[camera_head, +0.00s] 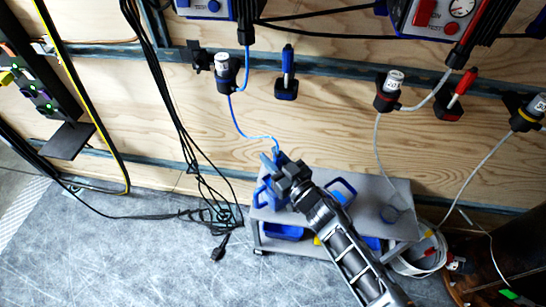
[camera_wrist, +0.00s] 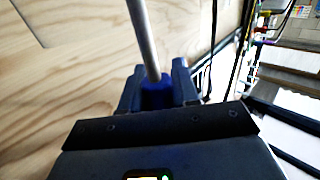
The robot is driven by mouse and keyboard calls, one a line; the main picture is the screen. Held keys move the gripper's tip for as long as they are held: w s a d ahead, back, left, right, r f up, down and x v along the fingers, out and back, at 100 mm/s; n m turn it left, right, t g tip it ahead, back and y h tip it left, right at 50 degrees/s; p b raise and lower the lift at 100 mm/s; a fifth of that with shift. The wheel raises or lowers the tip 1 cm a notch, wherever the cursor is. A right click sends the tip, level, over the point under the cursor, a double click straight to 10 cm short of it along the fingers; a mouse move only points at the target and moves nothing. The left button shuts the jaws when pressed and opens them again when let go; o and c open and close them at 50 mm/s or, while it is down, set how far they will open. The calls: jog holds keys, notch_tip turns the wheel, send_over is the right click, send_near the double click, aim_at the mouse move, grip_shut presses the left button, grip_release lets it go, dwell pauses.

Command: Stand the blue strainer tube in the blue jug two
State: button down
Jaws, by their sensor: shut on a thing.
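My gripper (camera_head: 280,168) is shut on the blue strainer tube (camera_wrist: 157,92), above the left end of a grey cart. In the wrist view, the tube's blue body sits between the two fingers and a thin grey line rises from it. In the head view, a thin blue hose runs from the wall to it. A blue jug (camera_head: 261,196) stands beside and below my gripper, partly hidden by it. Another blue jug (camera_head: 344,187) stands to the right, partly behind my arm. No number is readable on either jug. The tube's lower end is hidden.
The grey cart (camera_head: 375,192) has a lower shelf with a blue bin (camera_head: 283,232). Black cables (camera_head: 212,205) hang and lie to the left. Holders with blue (camera_head: 287,62) and red (camera_head: 463,85) handles are on the plywood wall. Open floor (camera_head: 130,265) lies at the lower left.

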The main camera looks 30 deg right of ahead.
jog(key=shift+f, duration=0.25)
jog(key=c, duration=0.8)
grip_release()
jog(key=shift+o, duration=0.2)
jog(key=shift+s+d+p, duration=0.1)
jog(key=shift+s+d, duration=0.1)
jog(key=shift+s, duration=1.1)
jog(key=shift+s+d+p, duration=0.15)
jog(key=shift+s+d, duration=0.05)
jog(key=shift+s, duration=1.05)
jog(key=shift+s+d+p, duration=0.1)
jog(key=shift+s+d, duration=0.1)
jog(key=shift+s, duration=1.1)
